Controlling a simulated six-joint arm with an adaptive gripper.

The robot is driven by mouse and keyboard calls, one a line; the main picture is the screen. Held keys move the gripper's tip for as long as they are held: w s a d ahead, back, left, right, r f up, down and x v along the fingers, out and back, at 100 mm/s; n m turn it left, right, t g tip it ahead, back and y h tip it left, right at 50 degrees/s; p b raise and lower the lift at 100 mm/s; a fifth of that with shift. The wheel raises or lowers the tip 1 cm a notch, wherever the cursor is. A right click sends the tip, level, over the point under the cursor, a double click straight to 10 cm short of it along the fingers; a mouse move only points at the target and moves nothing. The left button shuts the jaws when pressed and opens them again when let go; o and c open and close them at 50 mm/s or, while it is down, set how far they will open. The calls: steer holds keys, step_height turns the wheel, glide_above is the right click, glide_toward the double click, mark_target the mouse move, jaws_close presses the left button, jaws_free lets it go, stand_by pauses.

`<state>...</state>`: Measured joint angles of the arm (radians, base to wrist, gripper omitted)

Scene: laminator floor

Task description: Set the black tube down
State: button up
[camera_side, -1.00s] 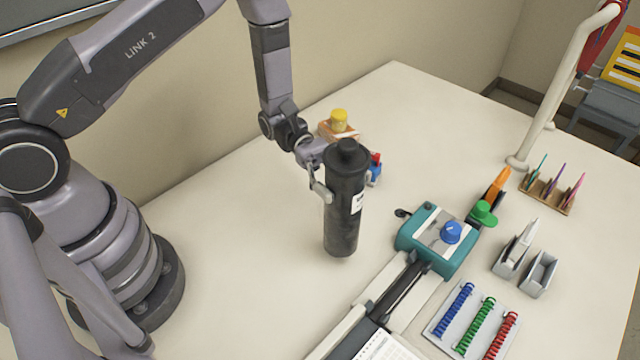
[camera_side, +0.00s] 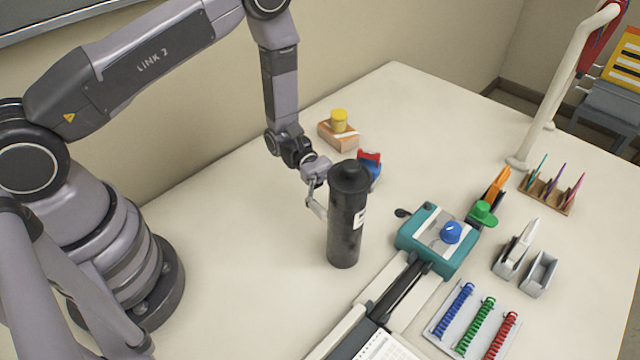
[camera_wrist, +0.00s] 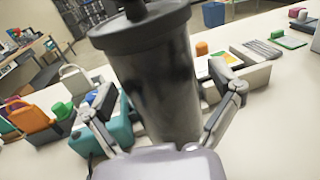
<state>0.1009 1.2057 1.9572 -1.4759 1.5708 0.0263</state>
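The black tube (camera_side: 345,225) is a dark cylinder with a wider cap and a small white label. In the side view it stands upright, its base apparently on the pale table. It fills the middle of the wrist view (camera_wrist: 160,85). My gripper (camera_side: 318,205) is just left of the tube in the side view. In the wrist view its two fingers (camera_wrist: 163,98) are spread on either side of the tube, with gaps showing between them and its wall. The far side of the tube is hidden.
A teal device (camera_side: 437,240) with a blue knob lies right of the tube. A red and blue item (camera_side: 370,170) and an orange block with a yellow top (camera_side: 338,133) stand behind it. Bare table (camera_side: 240,260) lies to the left.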

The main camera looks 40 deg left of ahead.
steer(key=shift+r, duration=0.15)
steer(key=w+a, duration=0.2)
steer(key=a, duration=0.9)
steer(key=s+a+r+m+y, duration=0.1)
steer(key=s+r+m+y, duration=0.2)
steer(key=r, duration=0.3)
steer(key=s+a+r+m+g+y, duration=0.1)
steer(key=s+r+m+y, duration=0.15)
steer(key=r, duration=0.35)
steer(key=s+a+r+m+y, duration=0.2)
steer(key=s+r+m+y, duration=0.15)
steer(key=r, duration=0.25)
steer(key=s+a+r+m+t+y, duration=0.6)
steer(key=s+a+r+t+y, duration=0.1)
steer(key=s+r+t+y, duration=0.1)
steer(key=s+r+t, duration=0.1)
steer(key=s+t, duration=0.1)
steer(key=shift+s+a+m+y, duration=0.3)
steer(key=shift+s+a, duration=0.1)
